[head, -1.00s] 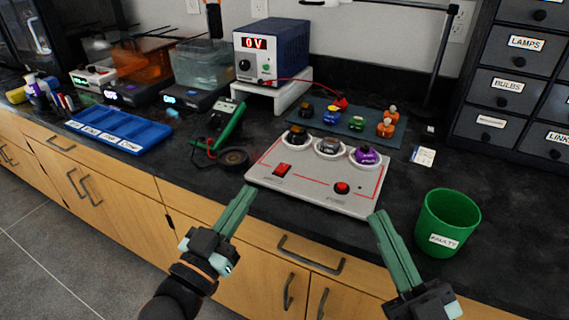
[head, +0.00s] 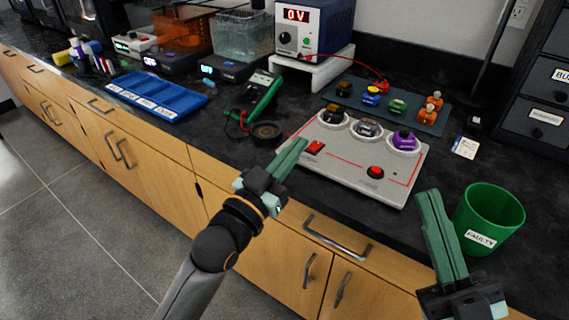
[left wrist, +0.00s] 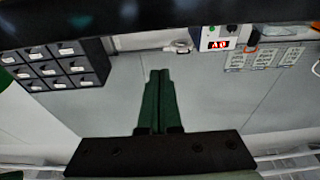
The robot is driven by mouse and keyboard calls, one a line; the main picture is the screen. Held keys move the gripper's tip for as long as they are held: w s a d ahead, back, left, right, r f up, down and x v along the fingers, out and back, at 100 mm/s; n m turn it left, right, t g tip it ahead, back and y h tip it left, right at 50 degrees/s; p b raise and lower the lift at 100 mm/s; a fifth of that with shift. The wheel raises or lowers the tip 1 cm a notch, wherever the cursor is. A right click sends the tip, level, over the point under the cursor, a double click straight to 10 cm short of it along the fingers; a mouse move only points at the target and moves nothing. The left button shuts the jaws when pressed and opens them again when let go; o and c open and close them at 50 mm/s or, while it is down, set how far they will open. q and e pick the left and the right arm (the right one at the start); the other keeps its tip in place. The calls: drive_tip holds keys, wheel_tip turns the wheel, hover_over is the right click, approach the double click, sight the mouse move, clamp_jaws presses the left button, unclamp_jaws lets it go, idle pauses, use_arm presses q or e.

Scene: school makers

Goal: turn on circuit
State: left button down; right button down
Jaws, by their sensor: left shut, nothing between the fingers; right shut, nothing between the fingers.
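A grey circuit board (head: 340,163) lies on the black counter, with a red rocker switch (head: 315,147) at its left and a round red button (head: 375,172) at its front right. Three white-ringed sockets at its back hold a dark piece (head: 333,113), a grey piece (head: 367,127) and a purple piece (head: 404,140). The power supply (head: 320,28) behind shows 0 V. My left gripper (head: 302,145) is shut and empty, its tip just left of the rocker switch in the picture; contact cannot be told. My right gripper (head: 429,196) is shut and empty, right of the board.
A green FAULTY bin (head: 488,218) stands right of the board, close to my right gripper. A mat (head: 422,124) with several spare parts lies behind the board. A green multimeter (head: 262,93) and a blue tray (head: 157,97) are at left. Labelled drawers (head: 540,115) stand at right.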

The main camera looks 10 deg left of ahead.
sight(305, 158)
use_arm(q)
drive_tip(key=x, duration=0.5)
drive_tip(key=shift+b, duration=0.4)
drive_tip(key=f, duration=0.1)
drive_tip(key=f+b, duration=0.1)
drive_tip(key=shift+s+a+f, duration=0.1)
drive_tip(key=shift+s+f, duration=0.1)
drive_tip(key=shift+f, duration=0.2)
drive_tip(key=shift+f+b, duration=0.35)
drive_tip(key=shift+f, duration=0.25)
drive_tip(key=shift+s, duration=0.1)
use_arm(e)
drive_tip(key=shift+s+a+f+n+y, duration=0.25)
drive_tip(key=shift+s+f+y, duration=0.2)
drive_tip(key=shift+f+y, duration=0.3)
drive_tip(key=shift+r, duration=0.1)
use_arm(q)
drive_tip(key=shift+a+f+p, duration=0.1)
drive_tip(key=shift+f+p, duration=0.15)
drive_tip(key=shift+p, duration=0.25)
drive_tip(key=shift+f, duration=0.3)
use_arm(e)
drive_tip(key=shift+s+r+n, duration=0.1)
drive_tip(key=shift+r+n, duration=0.15)
drive_tip(key=shift+r, duration=0.15)
drive_tip(key=shift+d, duration=0.1)
